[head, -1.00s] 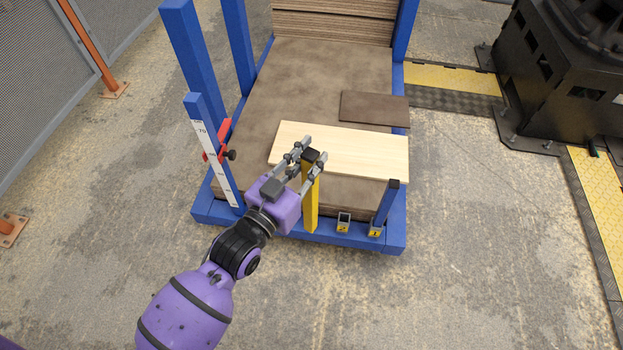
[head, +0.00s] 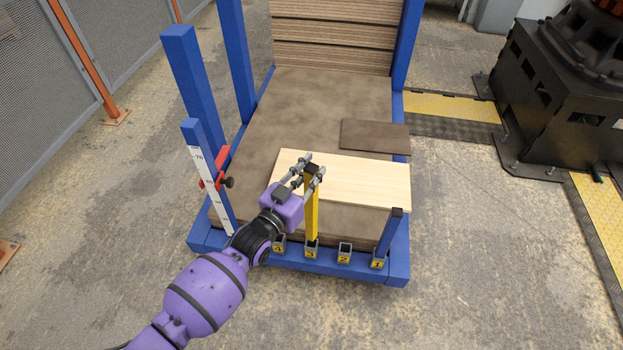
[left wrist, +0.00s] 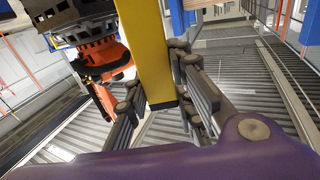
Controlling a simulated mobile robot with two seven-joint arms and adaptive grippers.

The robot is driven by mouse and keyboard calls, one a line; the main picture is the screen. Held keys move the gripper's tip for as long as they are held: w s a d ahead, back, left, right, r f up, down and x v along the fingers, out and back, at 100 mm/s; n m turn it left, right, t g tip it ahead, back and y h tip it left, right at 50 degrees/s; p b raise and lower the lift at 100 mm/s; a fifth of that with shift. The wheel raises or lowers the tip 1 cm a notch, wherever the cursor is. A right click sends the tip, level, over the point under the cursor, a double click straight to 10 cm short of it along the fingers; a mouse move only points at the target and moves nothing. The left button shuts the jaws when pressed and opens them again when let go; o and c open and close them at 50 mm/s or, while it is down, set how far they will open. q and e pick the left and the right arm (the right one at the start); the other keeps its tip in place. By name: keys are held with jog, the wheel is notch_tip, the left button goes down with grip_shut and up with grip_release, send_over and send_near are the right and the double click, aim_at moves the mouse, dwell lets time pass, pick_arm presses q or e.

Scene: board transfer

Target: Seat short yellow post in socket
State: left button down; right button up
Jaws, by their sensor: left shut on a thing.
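The short yellow post (head: 312,212) stands about upright with a black cap at its top. My left gripper (head: 313,166) is shut on it near the cap. The post's lower end is at the mouth of the socket marked 3 (head: 311,252) on the blue front beam. I cannot tell whether it is just above the mouth, behind it or slightly inside. In the left wrist view the yellow post (left wrist: 145,50) runs between the fingers, with its black cap towards the camera. My right gripper is not in view.
Socket 2 (head: 344,257) is empty. A blue post (head: 389,232) stands in socket 1 (head: 378,262) at right. Another socket (head: 279,245) is left of socket 3, beside my arm. A pale board (head: 350,183) lies behind the post. A blue scale post (head: 208,180) with a red slider stands at left.

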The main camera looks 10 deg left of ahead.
pick_arm(q)
jog(key=shift+f, duration=0.95)
jog(key=shift+f+b, duration=0.6)
jog(key=shift+f, duration=0.05)
jog(key=c, duration=1.5)
grip_release()
jog(key=shift+r, duration=0.1)
jog(key=shift+s+a+r+p, duration=0.15)
jog(key=shift+s+r+p, duration=0.25)
jog(key=shift+r+p, duration=0.15)
jog(key=v, duration=1.1)
jog(key=shift+s+p, duration=0.15)
jog(key=shift+p, duration=0.25)
